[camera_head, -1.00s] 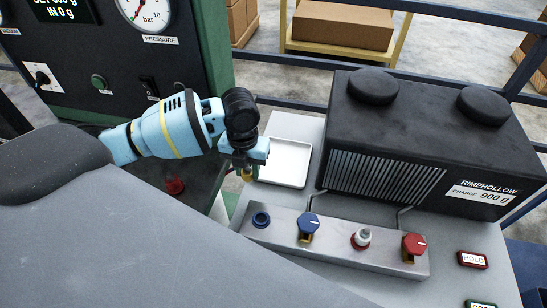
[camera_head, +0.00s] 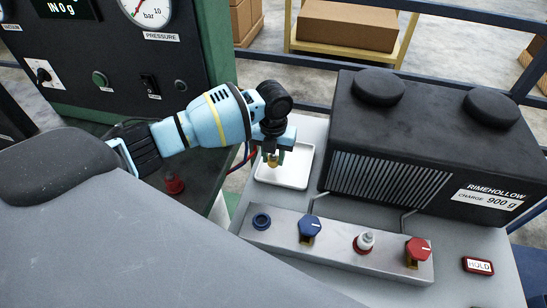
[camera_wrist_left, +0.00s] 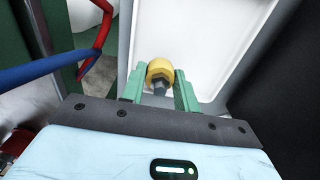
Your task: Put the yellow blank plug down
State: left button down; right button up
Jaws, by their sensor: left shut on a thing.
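The yellow blank plug (camera_head: 272,161) is held between the fingers of my left gripper (camera_head: 273,157), over the white tray. In the left wrist view the plug (camera_wrist_left: 160,72) shows a round yellow head and a dark stem, between the two green fingers of my left gripper (camera_wrist_left: 160,88). The white tray (camera_head: 298,182) lies on the grey bench top; its floor also shows behind the plug in the left wrist view (camera_wrist_left: 210,35). I cannot tell how high the plug is above the tray. My right gripper is not in view.
A black unit (camera_head: 425,140) marked RIMEHOLLOW stands right of the tray. A metal manifold (camera_head: 335,244) with blue and red fittings lies in front. Red (camera_wrist_left: 100,30) and blue (camera_wrist_left: 40,72) hoses run left of the gripper. A control panel (camera_head: 130,60) stands at the back left.

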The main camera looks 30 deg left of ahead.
pick_arm(q)
jog(key=shift+f, duration=0.5)
jog(key=shift+f, duration=0.2)
jog(key=c, duration=1.1)
grip_release()
jog(key=shift+o, duration=0.2)
jog(key=shift+r, duration=0.15)
notch_tip(320, 180, up, 12)
jog(key=shift+r+p, duration=0.1)
jog(key=shift+p, duration=0.2)
